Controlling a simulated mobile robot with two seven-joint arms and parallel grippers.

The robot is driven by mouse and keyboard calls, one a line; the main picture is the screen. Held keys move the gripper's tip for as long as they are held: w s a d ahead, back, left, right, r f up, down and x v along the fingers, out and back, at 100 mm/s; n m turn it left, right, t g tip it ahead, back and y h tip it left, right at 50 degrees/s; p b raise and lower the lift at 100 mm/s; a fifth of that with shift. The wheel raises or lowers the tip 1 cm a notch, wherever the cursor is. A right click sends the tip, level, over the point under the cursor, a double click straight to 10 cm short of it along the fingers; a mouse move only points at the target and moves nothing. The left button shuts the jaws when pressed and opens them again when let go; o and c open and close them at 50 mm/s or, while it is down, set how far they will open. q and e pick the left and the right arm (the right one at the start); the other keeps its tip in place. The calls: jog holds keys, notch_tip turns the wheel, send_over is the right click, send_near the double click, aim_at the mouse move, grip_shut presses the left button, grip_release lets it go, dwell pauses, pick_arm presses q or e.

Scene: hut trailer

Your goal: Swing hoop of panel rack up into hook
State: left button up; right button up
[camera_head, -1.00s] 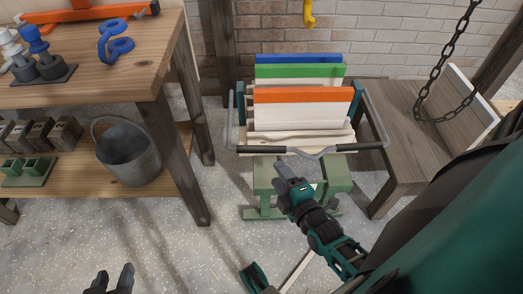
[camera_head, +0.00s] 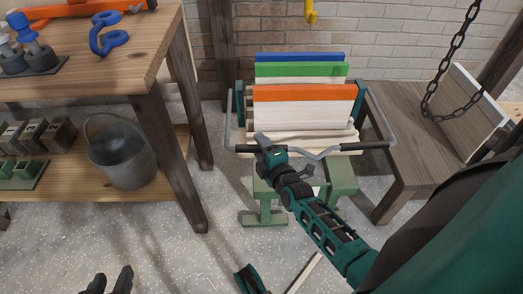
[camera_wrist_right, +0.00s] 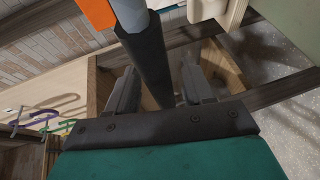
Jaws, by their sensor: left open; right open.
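The panel rack (camera_head: 242,96) stands before the brick wall, holding upright panels with blue, green and orange top edges. Its grey hoop (camera_head: 379,118) is swung down across the front, with black grips (camera_head: 370,146) on its front bar. The yellow hook (camera_head: 310,13) hangs above the rack at the top edge. My right gripper (camera_head: 264,142) is open at the hoop's left part. In the right wrist view, a black grip (camera_wrist_right: 147,60) runs between the open fingers, with gaps beside it. My left gripper (camera_head: 109,282) is open and empty, low at the left.
A wooden workbench (camera_head: 150,75) with a metal bucket (camera_head: 122,155) on its lower shelf stands left. A wooden bench (camera_head: 400,130) and a hanging chain (camera_head: 450,60) are right of the rack. A green stand (camera_head: 265,205) is below the rack.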

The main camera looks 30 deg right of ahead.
grip_shut()
dwell(0.6)
